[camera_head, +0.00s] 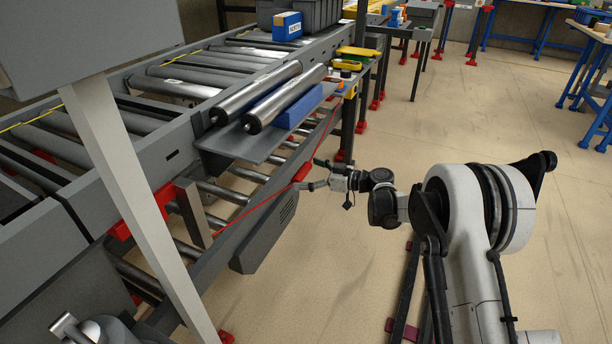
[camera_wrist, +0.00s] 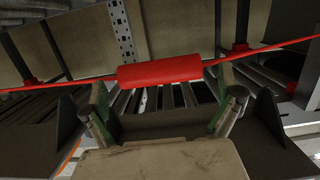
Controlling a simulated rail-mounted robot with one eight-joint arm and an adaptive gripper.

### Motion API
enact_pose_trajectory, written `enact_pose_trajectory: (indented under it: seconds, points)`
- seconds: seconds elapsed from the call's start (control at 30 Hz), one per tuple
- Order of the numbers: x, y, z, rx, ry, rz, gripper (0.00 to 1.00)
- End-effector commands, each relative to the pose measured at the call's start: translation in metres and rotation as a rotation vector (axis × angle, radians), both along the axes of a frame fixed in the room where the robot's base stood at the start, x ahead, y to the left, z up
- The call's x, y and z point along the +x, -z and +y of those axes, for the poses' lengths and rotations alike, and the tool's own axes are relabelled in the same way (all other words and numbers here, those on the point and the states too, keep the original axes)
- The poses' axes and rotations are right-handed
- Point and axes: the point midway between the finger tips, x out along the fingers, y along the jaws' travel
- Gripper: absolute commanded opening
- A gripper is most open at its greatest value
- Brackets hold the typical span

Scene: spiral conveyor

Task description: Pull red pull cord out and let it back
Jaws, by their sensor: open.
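The red pull cord (camera_head: 240,213) runs slantwise along the side of the conveyor, with a thicker red cylindrical handle (camera_head: 302,172) partway along it. In the wrist view, the handle (camera_wrist: 160,70) lies nearly level across the upper middle, with thin cord (camera_wrist: 265,48) leading off both sides. My gripper (camera_head: 314,174) is open and empty beside the handle. In the wrist view, its two fingers (camera_wrist: 161,88) are spread towards the left and right ends of the handle. I cannot tell whether they touch it or the cord.
The roller conveyor (camera_head: 165,150) fills the left. A grey shelf (camera_head: 237,143) with two loose rollers (camera_head: 270,95) and a blue block (camera_head: 303,107) juts out above the cord. A grey motor box (camera_head: 265,235) hangs below. Floor (camera_head: 330,270) is clear on my gripper's right side.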

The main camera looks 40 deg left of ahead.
Motion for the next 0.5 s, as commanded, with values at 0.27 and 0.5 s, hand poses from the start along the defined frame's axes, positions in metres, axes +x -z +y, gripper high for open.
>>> enact_pose_trajectory:
  seconds: [0.27,0.5]
  points:
    - [0.006,0.000,-0.024,0.000,0.001,0.000,1.00]
    - [0.010,0.000,-0.043,0.000,0.001,0.000,1.00]
